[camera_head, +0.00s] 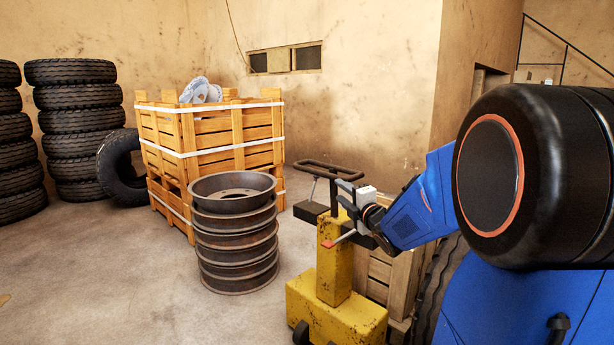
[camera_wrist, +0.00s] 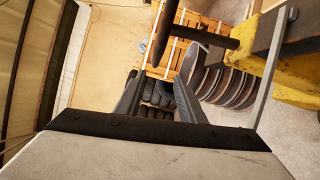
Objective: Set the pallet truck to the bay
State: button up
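The yellow pallet truck (camera_head: 336,285) stands upright on the floor, right of centre in the head view. Its dark loop handle (camera_head: 328,169) is at the top. The yellow body also shows at the right of the wrist view (camera_wrist: 295,85). My gripper (camera_head: 345,197) is beside the truck's upper part, close to the handle. In the wrist view my gripper (camera_wrist: 160,80) has its fingers apart. A dark bar of the handle (camera_wrist: 164,30) lies just ahead of the fingertips; I cannot tell if it touches them. No marked bay can be made out. The truck's forks are hidden.
A stack of rusty wheel rims (camera_head: 236,235) stands just left of the truck. Behind it is a wooden crate (camera_head: 225,150). Tyre stacks (camera_head: 78,120) line the left wall. A wooden box (camera_head: 400,280) is close behind the truck. The front-left floor (camera_head: 110,285) is clear.

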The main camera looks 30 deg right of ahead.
aim_at(317, 173)
jog(key=shift+n+y, duration=0.3)
jog(key=shift+n, duration=0.1)
jog(key=w, duration=0.6)
jog(key=w+r, duration=0.1)
jog(key=w, duration=1)
jog(key=shift+w+d+r, duration=0.15)
jog(key=shift+w+r, duration=0.1)
jog(key=shift+w, duration=0.05)
grip_shut()
